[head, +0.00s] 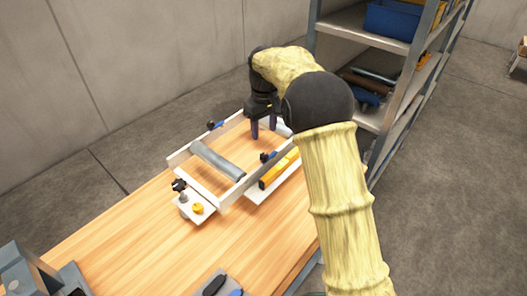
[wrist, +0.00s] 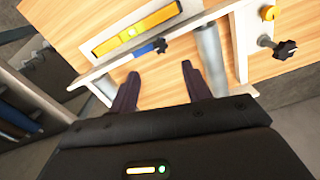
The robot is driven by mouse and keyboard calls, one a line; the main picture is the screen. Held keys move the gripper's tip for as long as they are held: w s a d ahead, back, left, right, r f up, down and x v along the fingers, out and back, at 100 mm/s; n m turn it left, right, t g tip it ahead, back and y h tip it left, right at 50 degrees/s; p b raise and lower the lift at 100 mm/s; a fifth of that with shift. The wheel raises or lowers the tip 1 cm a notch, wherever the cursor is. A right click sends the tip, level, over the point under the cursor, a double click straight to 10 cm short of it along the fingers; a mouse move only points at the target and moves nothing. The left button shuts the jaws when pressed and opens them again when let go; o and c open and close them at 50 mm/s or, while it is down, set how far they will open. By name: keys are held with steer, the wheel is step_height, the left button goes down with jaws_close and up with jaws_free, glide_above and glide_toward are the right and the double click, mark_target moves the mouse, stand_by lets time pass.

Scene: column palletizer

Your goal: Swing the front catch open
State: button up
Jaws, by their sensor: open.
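A white rectangular frame (head: 182,178) with grey rollers (head: 217,161) stands on the wooden bench. A blue catch with a black knob (head: 268,156) sits on its near right side, beside a yellow level; it also shows in the wrist view (wrist: 146,49). Another blue catch with a black knob (head: 215,124) sits on the far side. I cannot tell for sure which one is the front catch. My gripper (head: 264,130) points down over the right part of the frame. Its fingers (wrist: 160,84) are apart with nothing between them, and the near catch lies just beyond them in the wrist view.
The yellow level (head: 279,169) lies on a white ledge outside the frame. A plate with a black knob (head: 180,186) and a yellow knob (head: 198,208) is at the frame's left end. A shelf rack (head: 371,45) stands behind on the right. The bench's front (head: 150,250) is mostly clear.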

mark_target(264, 155)
step_height(264, 155, down, 10)
steer(key=shift+w+r+p, duration=0.1)
steer(key=shift+r+p, duration=0.05)
steer(key=shift+p, duration=0.55)
steer(key=shift+s+f, duration=0.2)
steer(key=shift+f, duration=0.05)
steer(key=shift+w, duration=0.1)
steer(key=c, duration=1)
